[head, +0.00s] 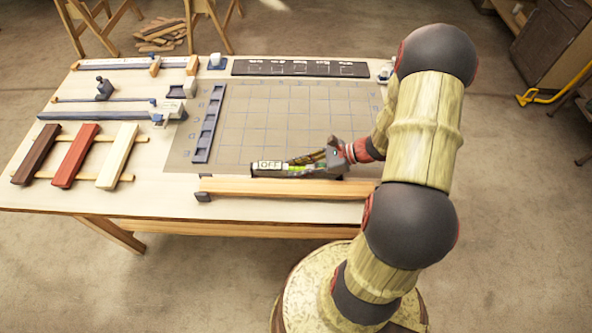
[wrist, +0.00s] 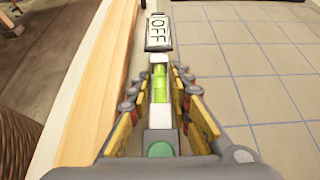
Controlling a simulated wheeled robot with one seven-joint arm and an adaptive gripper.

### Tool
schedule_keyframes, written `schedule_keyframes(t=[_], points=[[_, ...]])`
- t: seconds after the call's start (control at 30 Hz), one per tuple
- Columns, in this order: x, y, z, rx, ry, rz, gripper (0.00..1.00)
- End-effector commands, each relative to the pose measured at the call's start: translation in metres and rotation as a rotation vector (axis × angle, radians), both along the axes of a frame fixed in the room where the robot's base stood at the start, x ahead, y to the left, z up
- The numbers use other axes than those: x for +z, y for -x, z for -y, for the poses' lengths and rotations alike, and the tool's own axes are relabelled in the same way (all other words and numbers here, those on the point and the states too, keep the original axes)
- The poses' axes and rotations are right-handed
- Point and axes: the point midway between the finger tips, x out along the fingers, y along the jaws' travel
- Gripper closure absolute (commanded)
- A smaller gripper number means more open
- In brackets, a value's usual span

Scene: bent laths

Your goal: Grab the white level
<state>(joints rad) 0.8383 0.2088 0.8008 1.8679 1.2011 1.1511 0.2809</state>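The level (head: 272,165) lies near the front of the workbench, just behind a long wooden bar. It shows a white plate reading OFF, a dark front side and a green vial. In the wrist view the level (wrist: 160,85) runs straight away from me, with a white section and a round green button at its near end. My gripper (head: 318,163) is down at its right part. In the wrist view the fingers of my gripper (wrist: 160,88) stand on both sides of the level, tips close to its edges. I cannot tell whether they press on it.
The wooden bar (head: 280,188) runs close along the front of the level. A gridded mat (head: 285,115) lies behind it, mostly clear. A dark tray (head: 205,125) stands on the mat's left. Brown, red and cream laths (head: 75,155) lie at the bench's left.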

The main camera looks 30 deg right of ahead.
Motion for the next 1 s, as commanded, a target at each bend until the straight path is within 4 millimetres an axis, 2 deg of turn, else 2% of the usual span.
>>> schedule_keyframes(t=[0.3,0.87,1.0], points=[[0.0000,0.0000,0.0002,0.000,0.000,0.000,1.00],[0.0006,-0.0001,0.0004,0.000,0.000,0.001,1.00],[0.0060,-0.0003,0.0005,0.000,0.001,0.001,1.00]])
